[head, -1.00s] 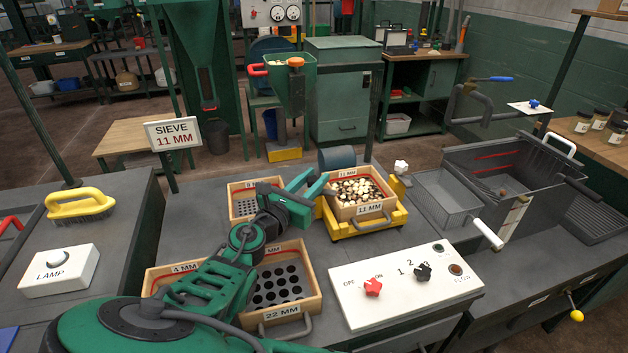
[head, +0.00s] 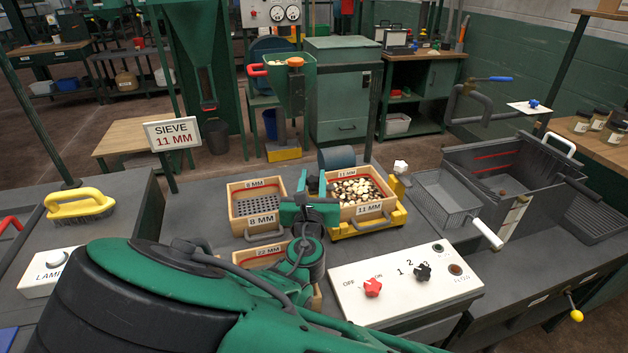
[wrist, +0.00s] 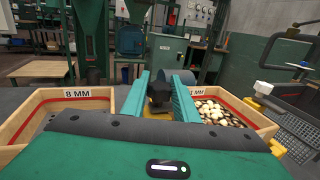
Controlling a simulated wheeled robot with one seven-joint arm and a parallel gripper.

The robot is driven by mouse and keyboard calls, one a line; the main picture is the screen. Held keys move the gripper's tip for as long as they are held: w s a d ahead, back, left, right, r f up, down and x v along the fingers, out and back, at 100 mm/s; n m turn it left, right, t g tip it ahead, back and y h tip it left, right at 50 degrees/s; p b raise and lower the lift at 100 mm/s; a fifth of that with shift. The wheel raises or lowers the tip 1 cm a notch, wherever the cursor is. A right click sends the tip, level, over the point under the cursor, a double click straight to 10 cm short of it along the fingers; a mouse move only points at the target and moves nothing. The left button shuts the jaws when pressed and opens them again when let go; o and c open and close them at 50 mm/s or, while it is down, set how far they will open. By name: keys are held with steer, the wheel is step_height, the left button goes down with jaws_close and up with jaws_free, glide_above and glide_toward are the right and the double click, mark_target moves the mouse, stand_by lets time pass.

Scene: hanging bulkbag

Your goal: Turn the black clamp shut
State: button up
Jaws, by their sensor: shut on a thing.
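The black clamp (wrist: 158,95) shows as a dark knob between the two green fingers in the wrist view. My gripper (wrist: 160,80) is shut on it, one finger on each side. In the head view my gripper (head: 308,198) is at the left edge of the yellow shaker base (head: 398,215), beside the 11 MM sieve box (head: 349,213). That wooden box sits on the base and holds brown and cream pieces. In the head view my gripper and arm largely hide the clamp. I cannot tell how far it is turned.
The 8 MM sieve box (head: 263,222) stands close on the left. The 22 MM box (head: 262,257) lies partly under my arm. A white control panel (head: 405,285) with red and black knobs is at the front right. A wire basket (head: 447,197) stands farther right.

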steer(key=shift+y, duration=0.3)
steer(key=o, duration=1.1)
steer(key=s, duration=1)
steer(key=shift+s+a, duration=0.1)
steer(key=shift+s, duration=0.2)
